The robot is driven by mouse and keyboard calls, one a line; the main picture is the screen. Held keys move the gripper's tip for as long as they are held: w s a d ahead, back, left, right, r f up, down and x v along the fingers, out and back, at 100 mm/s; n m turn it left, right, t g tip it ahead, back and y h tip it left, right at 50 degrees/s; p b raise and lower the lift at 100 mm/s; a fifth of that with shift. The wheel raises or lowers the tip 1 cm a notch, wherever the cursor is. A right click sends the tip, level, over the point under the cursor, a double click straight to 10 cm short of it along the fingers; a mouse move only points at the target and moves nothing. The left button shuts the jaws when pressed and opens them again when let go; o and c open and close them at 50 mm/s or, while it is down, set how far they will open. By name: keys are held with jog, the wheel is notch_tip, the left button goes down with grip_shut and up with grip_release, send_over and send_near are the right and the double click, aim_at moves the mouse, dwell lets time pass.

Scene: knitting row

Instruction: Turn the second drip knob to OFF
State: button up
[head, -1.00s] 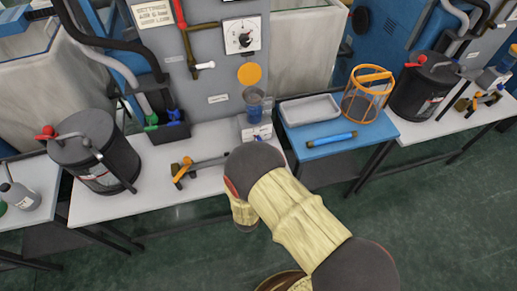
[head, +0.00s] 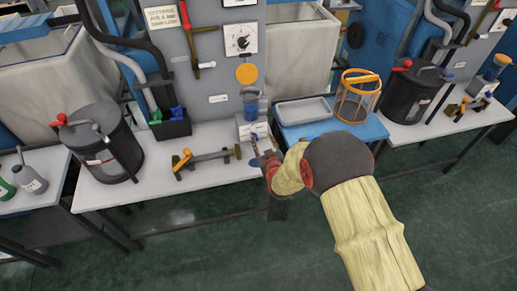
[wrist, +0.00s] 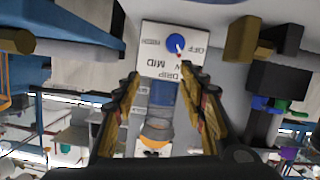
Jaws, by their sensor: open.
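The blue drip knob (wrist: 175,43) sits on a white label plate (wrist: 150,52) in the wrist view, which shows the lettering upside down. In the head view my gripper (head: 264,158) is just in front of the white drip box (head: 252,130) under a blue cup (head: 251,105).
A black canister (head: 105,150) and a brass-and-orange tool (head: 205,160) stand on the white table to the left. A blue table (head: 320,128) with a grey tray (head: 303,111) and an orange wire basket (head: 357,95) is close on the right. A similar station is further right.

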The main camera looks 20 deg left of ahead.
jog(key=shift+s+a+f+m+g+y, duration=0.2)
jog(key=shift+s+f+m+g, duration=0.1)
jog(key=shift+s+f+m, duration=0.2)
jog(key=shift+s+a+f+m+g+y, duration=0.1)
jog(key=shift+s+a+f+m+g, duration=0.1)
jog(key=shift+s+f+m+g, duration=0.25)
jog(key=shift+w+f+m, duration=0.15)
jog(key=shift+f+m, duration=0.25)
jog(key=shift+m, duration=0.25)
jog(key=b+x, duration=0.3)
jog(key=x, duration=0.4)
jog(key=shift+w+a+f, duration=0.15)
jog(key=shift+w, duration=0.1)
jog(key=shift+c, duration=1)
grip_shut()
